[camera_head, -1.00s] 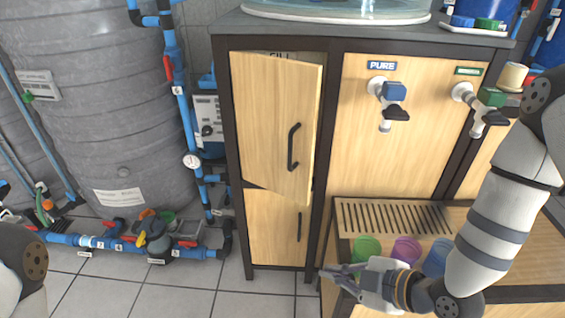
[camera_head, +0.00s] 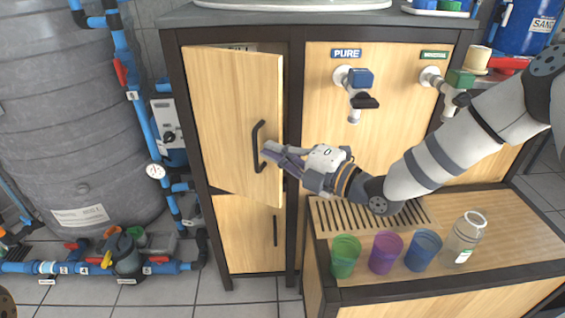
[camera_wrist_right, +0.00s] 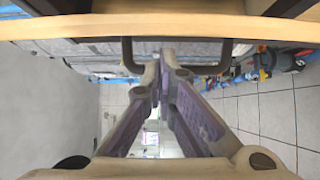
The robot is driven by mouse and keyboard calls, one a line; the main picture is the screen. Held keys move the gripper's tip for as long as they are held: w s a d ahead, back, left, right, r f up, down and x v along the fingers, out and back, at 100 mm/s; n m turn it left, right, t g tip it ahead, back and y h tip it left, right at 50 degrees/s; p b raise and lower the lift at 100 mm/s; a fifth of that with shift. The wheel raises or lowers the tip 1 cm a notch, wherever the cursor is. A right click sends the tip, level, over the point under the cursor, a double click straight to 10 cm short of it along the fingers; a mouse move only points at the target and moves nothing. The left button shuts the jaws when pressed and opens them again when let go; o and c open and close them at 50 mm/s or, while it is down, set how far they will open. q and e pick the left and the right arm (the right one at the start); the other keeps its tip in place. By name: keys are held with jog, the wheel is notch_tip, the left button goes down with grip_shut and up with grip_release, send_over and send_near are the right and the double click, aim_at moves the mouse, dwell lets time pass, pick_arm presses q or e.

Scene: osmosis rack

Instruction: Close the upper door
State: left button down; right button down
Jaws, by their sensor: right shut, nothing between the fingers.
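The upper door (camera_head: 232,110) is a light wood panel hinged on its left side. It stands ajar, its free right edge swung out from the dark cabinet frame. Its dark bar handle (camera_head: 257,146) is near the free edge. My right gripper (camera_head: 268,152) is shut and empty, with its fingertips at the door's free edge beside the handle. In the right wrist view the door's edge (camera_wrist_right: 160,27) runs across the top with the handle (camera_wrist_right: 232,50) below it, and the shut fingers (camera_wrist_right: 162,72) point toward them. Whether they touch the door is unclear. My left gripper is out of view.
The lower door (camera_head: 240,235) is shut below. A wooden counter (camera_head: 490,205) at the right holds green, purple and blue cups (camera_head: 422,248) and a clear jar (camera_head: 463,238). PURE tap (camera_head: 360,85) sits above my right arm.

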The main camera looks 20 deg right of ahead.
jog(key=shift+w+d, duration=0.45)
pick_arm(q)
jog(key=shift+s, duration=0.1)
pick_arm(e)
jog(key=shift+d, duration=0.1)
